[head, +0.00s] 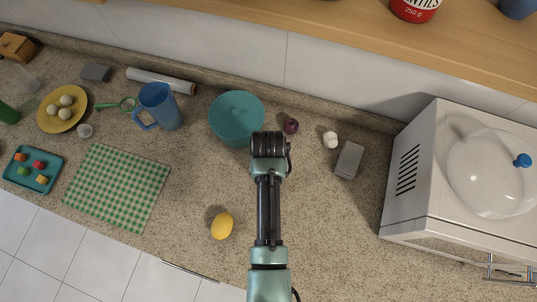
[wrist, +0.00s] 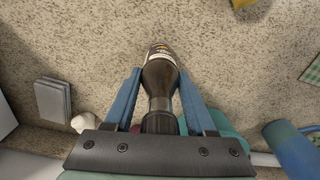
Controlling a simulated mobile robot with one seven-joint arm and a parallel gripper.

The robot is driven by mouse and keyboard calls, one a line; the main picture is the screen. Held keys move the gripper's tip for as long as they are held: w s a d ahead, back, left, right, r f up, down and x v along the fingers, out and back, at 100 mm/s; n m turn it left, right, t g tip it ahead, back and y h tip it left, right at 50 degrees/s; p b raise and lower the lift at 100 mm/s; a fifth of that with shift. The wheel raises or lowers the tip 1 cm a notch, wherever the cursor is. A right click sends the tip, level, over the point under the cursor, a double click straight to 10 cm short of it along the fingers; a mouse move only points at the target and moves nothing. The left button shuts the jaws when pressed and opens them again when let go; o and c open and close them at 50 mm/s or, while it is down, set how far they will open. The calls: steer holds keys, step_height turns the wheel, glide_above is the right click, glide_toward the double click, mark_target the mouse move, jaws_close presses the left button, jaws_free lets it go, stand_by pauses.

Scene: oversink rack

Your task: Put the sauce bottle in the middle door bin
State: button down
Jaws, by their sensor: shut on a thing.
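My gripper (wrist: 160,78) is shut on the sauce bottle (wrist: 159,72), a dark bottle with a pale label and a dark cap. In the wrist view the two blue fingers press on either side of the bottle, with its cap end toward my wrist. In the head view my gripper (head: 269,146) hangs over the counter beside the teal bowl, and my arm hides the bottle. The middle door bin is not in view in either picture.
The teal bowl (head: 236,112), blue pitcher (head: 160,108), red onion (head: 290,126), garlic (head: 330,140), grey box (head: 348,160) and lemon (head: 222,226) stand around my arm. A white appliance (head: 405,205) with a clear dome (head: 490,175) blocks the right. The front right counter is clear.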

steer(key=shift+c, duration=1.1)
jaws_free()
steer(key=shift+f, duration=0.1)
